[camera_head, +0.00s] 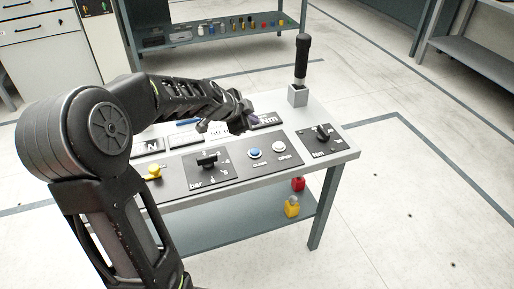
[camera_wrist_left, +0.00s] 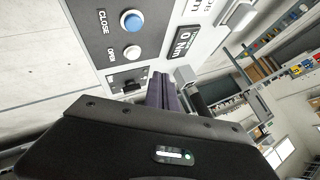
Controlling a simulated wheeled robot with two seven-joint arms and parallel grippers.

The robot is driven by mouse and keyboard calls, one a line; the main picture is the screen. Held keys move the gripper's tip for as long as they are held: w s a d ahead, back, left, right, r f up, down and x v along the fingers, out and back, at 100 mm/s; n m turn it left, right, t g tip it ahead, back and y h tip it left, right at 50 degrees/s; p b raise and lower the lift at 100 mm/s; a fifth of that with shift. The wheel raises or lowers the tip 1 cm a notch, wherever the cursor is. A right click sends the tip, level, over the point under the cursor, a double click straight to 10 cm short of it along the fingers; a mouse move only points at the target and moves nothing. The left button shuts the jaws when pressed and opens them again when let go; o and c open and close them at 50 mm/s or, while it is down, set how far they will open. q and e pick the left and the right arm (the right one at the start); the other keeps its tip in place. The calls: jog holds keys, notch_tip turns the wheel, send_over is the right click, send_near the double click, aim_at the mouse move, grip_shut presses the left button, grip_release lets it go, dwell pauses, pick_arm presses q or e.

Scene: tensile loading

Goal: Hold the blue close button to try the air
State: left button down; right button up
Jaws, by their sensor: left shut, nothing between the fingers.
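The blue close button (camera_head: 254,153) sits on a dark panel with the label CLOSE, left of the white open button (camera_head: 278,146). In the left wrist view the blue button (camera_wrist_left: 131,20) shows as a round cap with a white one (camera_wrist_left: 131,53) beside it, labelled OPEN. My left gripper (camera_head: 252,119) is shut and empty, above the back of the bench near the Nm display. In the left wrist view its dark fingers (camera_wrist_left: 165,92) are together and apart from both buttons. My right gripper is not in view.
A bar knob (camera_head: 207,160), a yellow knob (camera_head: 153,171) and an Nm knob (camera_head: 322,132) stand on the bench (camera_head: 345,152). A black-handled tool (camera_head: 301,62) stands upright in a grey holder at the back right. Shelves with small parts (camera_head: 225,38) are behind.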

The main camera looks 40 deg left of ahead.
pick_arm(q)
jog(key=shift+f, duration=0.15)
jog(key=b, duration=0.6)
send_over(253, 153)
notch_tip(253, 153, down, 7)
jog(key=shift+w+a+f, duration=0.1)
jog(key=shift+f, duration=0.1)
jog(key=shift+f+b, duration=0.65)
jog(key=shift+b, duration=0.3)
dwell(0.9)
jog(key=shift+f+b, duration=0.4)
jog(key=shift+b, duration=0.35)
jog(key=shift+f+b, duration=0.55)
jog(key=shift+b, duration=0.15)
dwell(1.7)
jog(key=shift+r, duration=0.1)
dwell(0.3)
jog(key=shift+r+p, duration=0.6)
jog(key=shift+r, duration=0.35)
jog(key=shift+r, duration=0.1)
